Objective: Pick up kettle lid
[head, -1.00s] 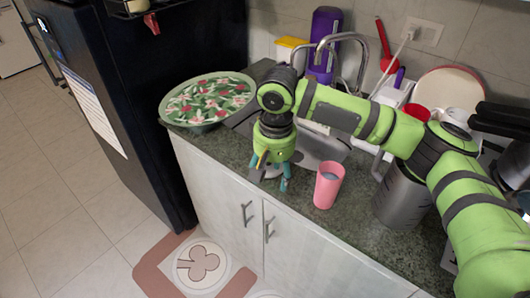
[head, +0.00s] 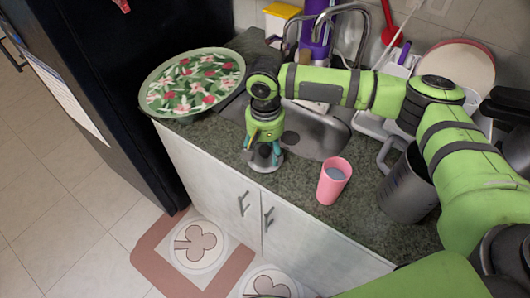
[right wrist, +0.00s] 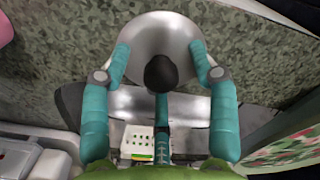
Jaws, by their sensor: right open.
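The kettle lid (right wrist: 162,32) is a shiny metal disc with a black knob (right wrist: 161,73) in the right wrist view. In the head view the lid (head: 266,164) lies on the dark counter in front of the sink, partly hidden by my gripper. My right gripper (head: 262,150) points down above it. In the right wrist view its teal fingers (right wrist: 160,50) are open, one on each side of the knob, and hold nothing. Whether the fingertips touch the lid is unclear. A grey metal kettle (head: 408,188) stands at the right. My left gripper is not in view.
A pink cup (head: 333,181) stands right of the lid near the counter's front edge. A floral tray (head: 146,103) is at the left end, beside a black fridge (head: 120,90). The sink (head: 312,132) lies behind the gripper. Bare counter (head: 292,190) lies between lid and cup.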

